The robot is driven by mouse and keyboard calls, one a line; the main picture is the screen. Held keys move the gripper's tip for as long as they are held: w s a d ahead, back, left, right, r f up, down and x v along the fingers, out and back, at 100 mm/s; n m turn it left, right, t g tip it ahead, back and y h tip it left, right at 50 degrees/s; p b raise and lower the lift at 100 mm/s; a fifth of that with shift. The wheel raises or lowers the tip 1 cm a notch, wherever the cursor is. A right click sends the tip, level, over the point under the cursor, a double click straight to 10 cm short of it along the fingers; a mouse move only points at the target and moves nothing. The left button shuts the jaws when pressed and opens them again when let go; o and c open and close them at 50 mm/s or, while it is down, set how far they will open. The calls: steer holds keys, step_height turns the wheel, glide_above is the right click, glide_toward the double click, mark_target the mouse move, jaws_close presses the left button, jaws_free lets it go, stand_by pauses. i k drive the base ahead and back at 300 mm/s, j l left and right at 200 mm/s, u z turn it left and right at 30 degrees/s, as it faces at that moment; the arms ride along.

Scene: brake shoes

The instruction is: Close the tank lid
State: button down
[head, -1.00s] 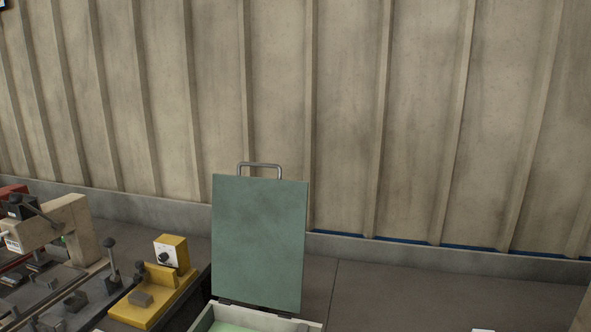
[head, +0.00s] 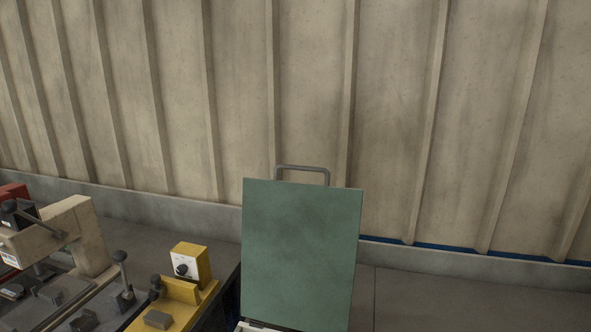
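The tank lid (head: 300,250) is a flat green panel standing upright, wide open, at the lower middle of the head view. A grey bar handle (head: 303,169) sticks up from its top edge. Only a thin strip of the pale tank rim (head: 252,327) shows below the lid at the bottom edge; the rest of the tank is out of the picture. My gripper is not in view.
Left of the lid stand a yellow fixture (head: 186,285) with a dial box and a beige machine (head: 62,240) with levers. A ribbed wall (head: 400,110) rises behind. The grey floor (head: 470,298) right of the lid is clear.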

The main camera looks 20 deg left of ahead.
mark_target(300, 241)
steer(key=j, duration=0.9)
steer(key=j+z, duration=0.15)
steer(key=j, duration=0.75)
steer(key=k+j, duration=0.1)
steer(key=j, duration=0.8)
steer(key=z, duration=0.05)
